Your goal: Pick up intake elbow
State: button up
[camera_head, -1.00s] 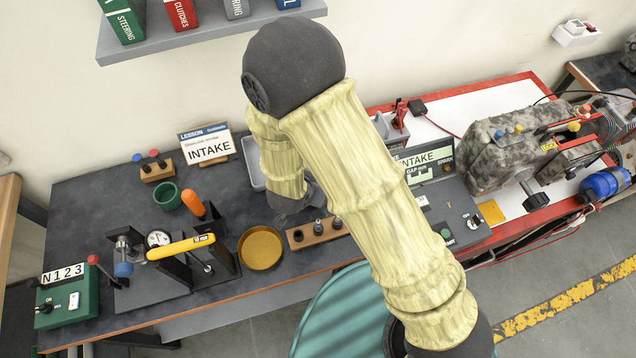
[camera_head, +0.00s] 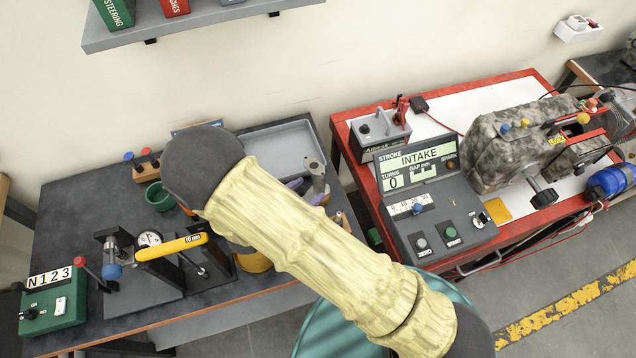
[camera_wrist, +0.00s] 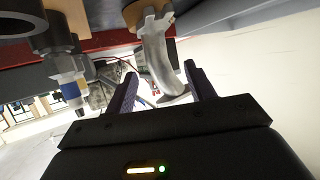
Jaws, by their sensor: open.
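The intake elbow is a grey curved metal tube. In the wrist view the elbow (camera_wrist: 158,55) stands between the two purple fingers of my gripper (camera_wrist: 160,73), which is open. I cannot tell whether either finger touches it. In the head view the elbow (camera_head: 315,170) shows at the right end of the dark bench, with my gripper (camera_head: 308,190) around or beside it. My arm hides the gripper's body and much of the bench behind it there.
A grey tray (camera_head: 285,135) lies behind the elbow. In the wrist view a grey fitting with a blue band (camera_wrist: 70,88) is left of my gripper. The INTAKE console (camera_head: 430,200) stands to the right on a red-edged table (camera_head: 520,85). A gauge stand (camera_head: 150,240) is to the left.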

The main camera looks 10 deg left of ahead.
aim_at(323, 181)
jog(key=shift+x, duration=1.15)
jog(key=shift+d, duration=0.1)
jog(key=p+x, duration=0.2)
jog(key=x, duration=0.3)
jog(key=shift+f, duration=0.2)
grip_shut()
